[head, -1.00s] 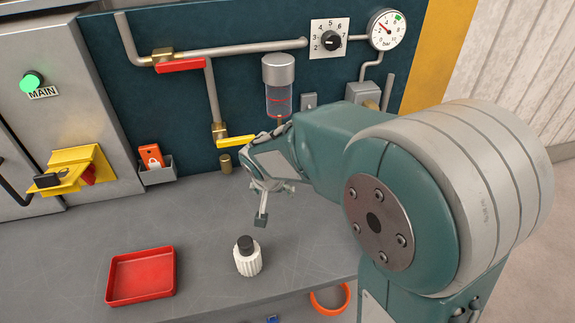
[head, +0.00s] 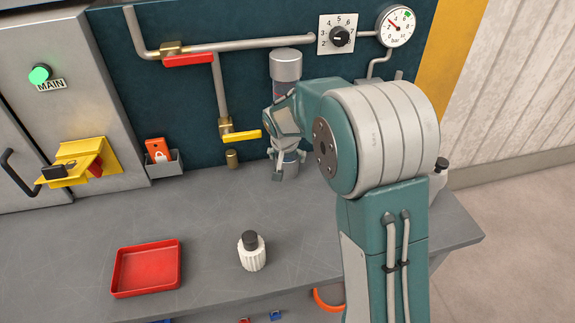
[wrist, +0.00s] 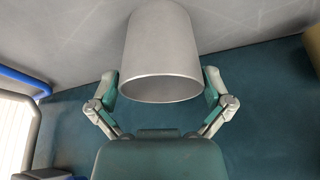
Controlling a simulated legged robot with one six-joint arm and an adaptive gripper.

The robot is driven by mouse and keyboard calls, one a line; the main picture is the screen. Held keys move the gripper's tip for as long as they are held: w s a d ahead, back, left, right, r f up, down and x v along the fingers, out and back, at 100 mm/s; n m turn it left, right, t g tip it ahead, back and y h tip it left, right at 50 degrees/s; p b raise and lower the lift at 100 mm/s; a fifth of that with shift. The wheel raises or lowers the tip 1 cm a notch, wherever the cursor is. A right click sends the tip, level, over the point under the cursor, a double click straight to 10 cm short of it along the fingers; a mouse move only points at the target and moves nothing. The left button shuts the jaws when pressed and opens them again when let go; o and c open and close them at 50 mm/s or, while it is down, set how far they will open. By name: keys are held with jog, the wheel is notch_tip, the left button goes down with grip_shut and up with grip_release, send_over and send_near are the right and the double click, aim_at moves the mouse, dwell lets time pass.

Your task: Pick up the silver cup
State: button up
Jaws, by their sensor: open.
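The silver cup (wrist: 160,42) fills the upper middle of the wrist view, its round rim towards my gripper. Its far end meets the grey bench surface. My gripper (wrist: 161,86) is open, with one finger on each side of the cup near the rim. I cannot tell whether the fingers touch it. In the head view my gripper (head: 286,168) is low by the back panel, and the cup is mostly hidden there by the gripper and arm.
The filter bowl with a grey cap (head: 286,66) is on the panel just above my gripper. A yellow valve handle (head: 241,136) is to its left. A white bottle with a black cap (head: 252,252) and a red tray (head: 146,268) stand on the bench (head: 205,215) in front.

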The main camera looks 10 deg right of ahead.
jog(key=shift+w+f, duration=0.2)
jog(key=shift+f, duration=0.3)
jog(key=c, duration=0.9)
jog(key=shift+r, duration=0.25)
jog(key=s+a, duration=0.1)
jog(key=s, duration=0.1)
jog(key=s+a, duration=0.1)
jog(key=s, duration=0.2)
jog(key=s+a, duration=0.1)
jog(key=s, duration=0.1)
jog(key=shift+s+r, duration=0.35)
jog(key=shift+r, duration=0.05)
notch_tip(320, 180, up, 14)
jog(key=shift+w+f, duration=0.1)
jog(key=shift+w, duration=0.05)
